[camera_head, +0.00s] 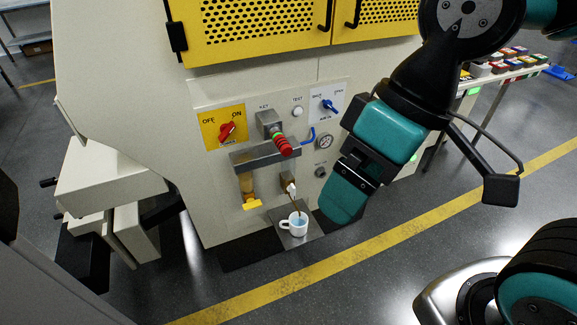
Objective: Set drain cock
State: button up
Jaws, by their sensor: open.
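A small brass cock (288,182) with a white tip sits low on the cream machine's front panel. A thin brown line runs from it down to a white mug (297,224) with a light blue inside. My gripper (340,203) is to the right of the cock and mug, apart from both. It is open, with no held object visible; its finger gap is not clearly seen.
Floor in front is clear.

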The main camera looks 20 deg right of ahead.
aim_at(291, 189)
jog(key=z, duration=1.55)
jog(key=k, duration=1.05)
jog(key=u, duration=0.8)
jog(key=i, duration=0.9)
jog(key=z, duration=0.1)
